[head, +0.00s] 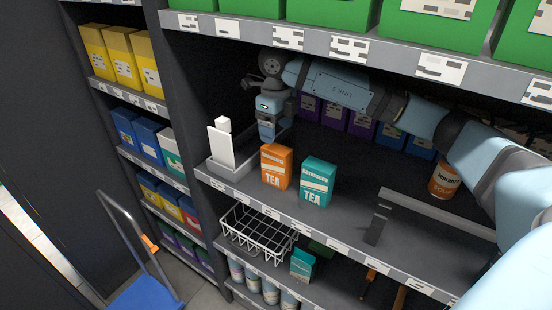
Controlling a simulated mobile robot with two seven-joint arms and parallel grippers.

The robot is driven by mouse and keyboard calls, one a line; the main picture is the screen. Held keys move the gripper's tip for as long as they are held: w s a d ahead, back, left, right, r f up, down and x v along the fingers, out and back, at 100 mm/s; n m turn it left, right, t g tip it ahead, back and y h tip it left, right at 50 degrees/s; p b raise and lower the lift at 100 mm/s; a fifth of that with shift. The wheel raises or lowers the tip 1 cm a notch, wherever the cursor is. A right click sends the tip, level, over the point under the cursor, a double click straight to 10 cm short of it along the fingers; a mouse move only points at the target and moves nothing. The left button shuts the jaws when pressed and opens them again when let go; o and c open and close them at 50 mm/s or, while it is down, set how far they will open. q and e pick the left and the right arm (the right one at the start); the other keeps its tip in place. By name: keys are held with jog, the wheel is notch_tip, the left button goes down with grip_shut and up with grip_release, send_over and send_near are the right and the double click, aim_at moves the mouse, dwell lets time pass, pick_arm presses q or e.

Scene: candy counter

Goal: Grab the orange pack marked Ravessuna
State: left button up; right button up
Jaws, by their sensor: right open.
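An orange tea pack (276,166) stands upright at the front of the middle shelf; the small line above "TEA" is too small to read surely. A teal tea pack (318,183) stands just right of it, and its small line looks like "Ravessuna". My right gripper (268,133) hangs over the shelf, just above and behind the orange pack in the picture, pointing down. It is open and holds nothing; its fingertips are small and hard to make out. It appears apart from the orange pack. My left gripper is not in view.
A grey tray (237,172) with a white upright item (221,146) stands left of the orange pack. A grey divider (377,224) and an orange soup can (445,181) are to the right. Green boxes (335,13) fill the shelf above; a wire basket (258,233) sits below.

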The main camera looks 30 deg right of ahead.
aim_at(277, 148)
jog(key=shift+s+f, duration=0.1)
jog(key=shift+f, duration=0.4)
notch_tip(277, 148, down, 6)
jog(key=shift+a+p, duration=0.1)
jog(key=shift+p, duration=0.65)
jog(key=c, duration=1.3)
jog(key=shift+c, duration=0.2)
jog(key=shift+r, duration=0.1)
